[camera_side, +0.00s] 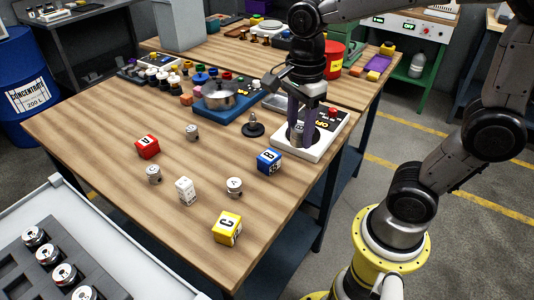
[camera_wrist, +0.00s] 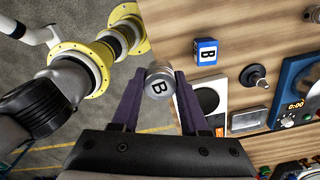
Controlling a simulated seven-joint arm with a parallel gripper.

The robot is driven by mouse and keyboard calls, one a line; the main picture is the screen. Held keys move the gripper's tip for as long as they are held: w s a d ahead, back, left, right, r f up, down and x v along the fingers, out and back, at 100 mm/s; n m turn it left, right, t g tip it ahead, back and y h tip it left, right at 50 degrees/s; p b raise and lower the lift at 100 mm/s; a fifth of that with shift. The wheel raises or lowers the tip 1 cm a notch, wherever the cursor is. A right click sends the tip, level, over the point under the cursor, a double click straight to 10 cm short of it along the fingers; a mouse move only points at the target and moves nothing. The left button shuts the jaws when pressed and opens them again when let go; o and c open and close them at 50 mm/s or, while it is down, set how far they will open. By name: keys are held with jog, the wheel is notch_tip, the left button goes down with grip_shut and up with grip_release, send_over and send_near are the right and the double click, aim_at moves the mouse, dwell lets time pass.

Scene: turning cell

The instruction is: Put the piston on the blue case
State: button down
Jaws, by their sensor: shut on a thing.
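My gripper (camera_wrist: 160,74) has its two purple fingers shut on a silver piston (camera_wrist: 159,83) marked B. In the side view my gripper (camera_side: 302,138) is over the white device at the table's right edge; the piston is hard to make out there. The blue case (camera_side: 269,162), a small cube marked B, sits on the wooden table, left of and nearer the camera than my gripper. In the wrist view the blue case (camera_wrist: 205,51) is right of and above the held piston, apart from it.
A red case (camera_side: 148,146), a yellow case (camera_side: 227,228), a white block (camera_side: 185,191) and silver pistons (camera_side: 234,187) stand on the table. A black stand (camera_side: 253,129) with an upright spindle is behind the blue case. The white device (camera_side: 332,137) lies under my gripper.

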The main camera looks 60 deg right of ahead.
jog(key=s+d+r+m, duration=0.1)
jog(key=s+d+r, duration=0.1)
jog(key=s, duration=0.2)
send_over(269, 155)
jog(key=f, duration=0.9)
jog(key=shift+s, duration=0.3)
jog(key=shift+w+f, duration=0.15)
jog(key=shift+f, duration=0.8)
jog(key=shift+w+f, duration=0.1)
jog(key=shift+f, duration=0.8)
jog(key=shift+f, duration=0.1)
jog(key=shift+c, duration=2.1)
grip_release()
